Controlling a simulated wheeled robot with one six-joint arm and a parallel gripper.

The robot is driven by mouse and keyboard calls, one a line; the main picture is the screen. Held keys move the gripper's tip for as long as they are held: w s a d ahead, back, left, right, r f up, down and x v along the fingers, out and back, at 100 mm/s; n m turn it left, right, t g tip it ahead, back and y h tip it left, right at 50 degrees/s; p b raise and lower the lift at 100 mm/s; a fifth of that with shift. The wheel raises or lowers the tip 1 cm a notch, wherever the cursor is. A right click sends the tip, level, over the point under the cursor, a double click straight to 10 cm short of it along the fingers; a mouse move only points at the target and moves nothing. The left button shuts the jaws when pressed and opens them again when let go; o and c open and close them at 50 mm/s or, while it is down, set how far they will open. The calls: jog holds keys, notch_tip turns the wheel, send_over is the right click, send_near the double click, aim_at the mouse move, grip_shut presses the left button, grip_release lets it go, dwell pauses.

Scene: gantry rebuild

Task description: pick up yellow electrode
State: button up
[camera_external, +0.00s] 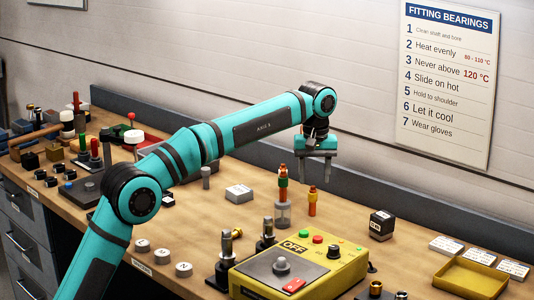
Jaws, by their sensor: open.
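My gripper (314,172) is open and empty, its fingers pointing down above the back middle of the bench. Just below it a slim orange-yellow piece with a reddish top (312,203) stands upright; it may be the yellow electrode. To its left a similar red, green and orange piece (283,180) stands upright in a grey holder (283,212). At this size I cannot tell for sure which one is the yellow electrode. The fingertips look above and apart from both pieces.
A yellow box (345,268) with buttons marked OFF stands in front of the pieces. A black cube (381,225) and a yellow tray (470,279) are to the right. A white block (239,193) lies left. Metal posts (226,246) stand near the box. A low ledge runs behind.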

aim_at(313, 190)
jog(key=shift+w+a+f, duration=0.1)
jog(key=shift+f, duration=3.7)
grip_shut()
